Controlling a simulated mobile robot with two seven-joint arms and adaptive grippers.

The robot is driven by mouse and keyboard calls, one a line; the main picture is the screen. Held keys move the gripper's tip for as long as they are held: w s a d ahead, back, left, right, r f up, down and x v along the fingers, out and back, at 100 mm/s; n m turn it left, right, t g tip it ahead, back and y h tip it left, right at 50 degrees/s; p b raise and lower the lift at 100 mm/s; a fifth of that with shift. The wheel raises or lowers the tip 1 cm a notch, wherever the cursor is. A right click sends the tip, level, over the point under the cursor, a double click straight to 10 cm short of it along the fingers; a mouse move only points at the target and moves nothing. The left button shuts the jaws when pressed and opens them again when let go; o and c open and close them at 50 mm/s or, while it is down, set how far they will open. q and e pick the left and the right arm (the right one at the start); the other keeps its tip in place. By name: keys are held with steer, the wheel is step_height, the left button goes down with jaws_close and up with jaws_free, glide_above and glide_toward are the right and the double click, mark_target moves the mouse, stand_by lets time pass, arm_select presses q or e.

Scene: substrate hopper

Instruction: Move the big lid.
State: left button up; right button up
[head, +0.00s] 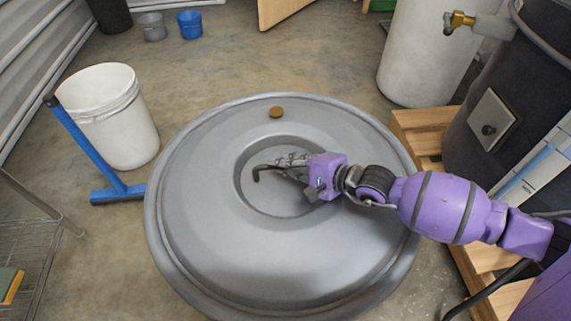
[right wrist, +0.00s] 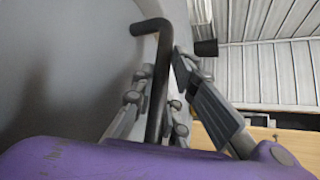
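The big lid (head: 330,250) is a wide, round, grey disc with a raised rim and a round recess in its middle. A dark bent handle (head: 262,171) shows over the recess. My right gripper (head: 284,165) reaches in from the right over the recess. In the right wrist view its fingers (right wrist: 166,85) come together on either side of the black handle (right wrist: 157,75) and appear shut on it. The lid looks level; what is under it is hidden. My left gripper is not in view.
A brown round knob (head: 277,112) sits on the lid's far part. A white bucket (head: 108,118) and a blue T-shaped stand (head: 92,150) are close on the left. A wooden pallet (head: 425,140) and a dark tank (head: 510,110) crowd the right.

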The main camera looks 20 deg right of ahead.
steer(key=o, duration=0.5)
steer(key=shift+w+r, duration=0.1)
steer(key=shift+r, duration=0.2)
steer(key=shift+o, duration=0.2)
steer(key=shift+s+f, duration=0.2)
steer(key=shift+f, duration=0.2)
steer(key=v, duration=1.2)
steer(key=shift+r, duration=0.3)
